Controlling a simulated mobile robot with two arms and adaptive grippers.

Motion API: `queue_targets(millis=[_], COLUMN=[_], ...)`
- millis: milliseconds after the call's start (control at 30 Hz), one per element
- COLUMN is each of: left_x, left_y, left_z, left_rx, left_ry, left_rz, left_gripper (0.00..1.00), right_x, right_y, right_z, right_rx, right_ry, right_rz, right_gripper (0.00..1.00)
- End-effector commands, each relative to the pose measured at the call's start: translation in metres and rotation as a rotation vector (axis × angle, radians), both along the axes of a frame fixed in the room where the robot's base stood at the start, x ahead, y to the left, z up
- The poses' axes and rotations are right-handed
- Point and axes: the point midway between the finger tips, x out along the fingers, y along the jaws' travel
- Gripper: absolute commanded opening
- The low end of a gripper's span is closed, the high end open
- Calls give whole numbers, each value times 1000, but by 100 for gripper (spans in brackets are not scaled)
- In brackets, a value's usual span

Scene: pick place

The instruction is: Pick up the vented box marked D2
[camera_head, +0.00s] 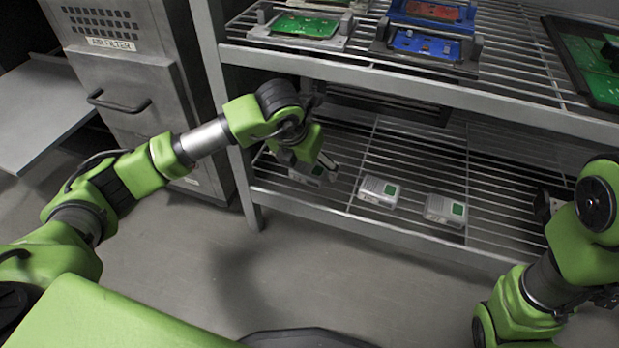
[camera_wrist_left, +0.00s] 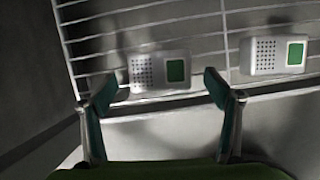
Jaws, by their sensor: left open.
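Three small white vented boxes with green labels stand in a row on the lower wire shelf. The left box (camera_head: 303,178) is partly hidden by my left gripper (camera_head: 318,168) in the head view. The middle box (camera_head: 379,191) and right box (camera_head: 444,210) are clear of it. The marks are too small to read. In the left wrist view my left gripper (camera_wrist_left: 158,88) is open and empty, with one box (camera_wrist_left: 146,72) ahead between its fingertips and another box (camera_wrist_left: 262,55) to the right. My right arm is at the right edge; its dark end (camera_head: 546,204) is unclear.
The upper shelf (camera_head: 420,88) overhangs the boxes and holds circuit boards in trays, including a blue one (camera_head: 424,44). The lower shelf's front rail (camera_head: 380,232) runs before the boxes. A grey air filter cabinet (camera_head: 125,85) stands left. Lower shelf right of the boxes looks bare.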

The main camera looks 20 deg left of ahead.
Motion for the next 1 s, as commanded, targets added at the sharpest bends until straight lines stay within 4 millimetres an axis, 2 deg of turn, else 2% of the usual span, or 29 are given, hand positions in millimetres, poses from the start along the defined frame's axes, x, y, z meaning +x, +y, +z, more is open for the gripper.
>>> queue_targets(millis=[33,100,400,433,600,1000], left_x=[3,6,9,9,9,9], left_y=[0,-1,-1,-1,-1,-1], left_z=[-13,-20,-21,-21,-21,-18], left_rx=[0,-1,-1,0,0,-1], left_ry=[0,0,-1,-1,0,-1], left_rz=[1,1,0,0,0,1], left_gripper=[82,82,82,79,38,38], right_x=[0,0,0,0,0,0], right_y=[0,0,0,0,0,0], right_z=[-13,-18,-19,-19,-19,-16], right_rx=[0,0,0,0,0,0], right_ry=[0,0,0,0,0,0], right_rz=[0,0,0,0,0,0], right_gripper=[25,25,25,25,25,25])
